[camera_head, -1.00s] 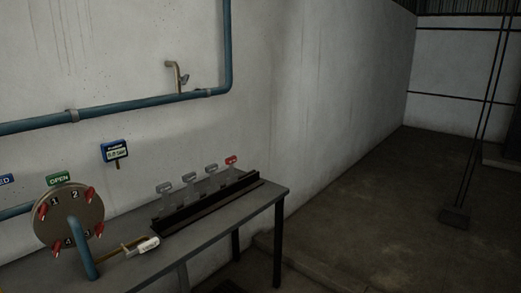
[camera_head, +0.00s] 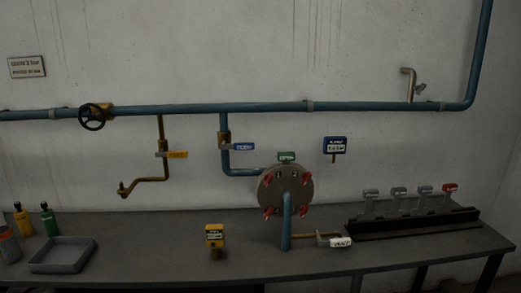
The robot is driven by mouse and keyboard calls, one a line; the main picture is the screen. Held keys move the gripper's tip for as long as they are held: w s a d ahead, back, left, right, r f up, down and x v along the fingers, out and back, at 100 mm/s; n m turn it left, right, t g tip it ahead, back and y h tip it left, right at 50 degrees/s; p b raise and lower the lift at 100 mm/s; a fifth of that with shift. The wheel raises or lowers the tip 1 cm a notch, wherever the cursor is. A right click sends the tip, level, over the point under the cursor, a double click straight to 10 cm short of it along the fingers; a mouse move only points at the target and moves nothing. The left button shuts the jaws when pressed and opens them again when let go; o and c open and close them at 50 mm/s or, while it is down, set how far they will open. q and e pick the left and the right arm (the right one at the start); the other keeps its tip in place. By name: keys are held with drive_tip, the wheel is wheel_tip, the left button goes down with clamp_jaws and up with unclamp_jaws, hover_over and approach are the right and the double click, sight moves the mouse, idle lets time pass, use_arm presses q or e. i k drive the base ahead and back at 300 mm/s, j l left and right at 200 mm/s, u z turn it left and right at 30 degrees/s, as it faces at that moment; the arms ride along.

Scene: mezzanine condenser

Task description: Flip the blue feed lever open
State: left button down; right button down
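The blue feed lever (camera_head: 243,146) shows in the head view as a small blue labelled handle. It sticks out to the right from a brass valve (camera_head: 224,140) on the blue pipe that drops from the long wall pipe. The lever lies about level, across its pipe. Its label is too small to read surely. Neither of my grippers is in view, and nothing touches the lever.
A round flange (camera_head: 285,192) with red clamps stands below right of the lever. A yellow lever (camera_head: 177,154) is to its left.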

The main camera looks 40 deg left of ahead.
sight(236, 145)
drive_tip(key=u, duration=1.55)
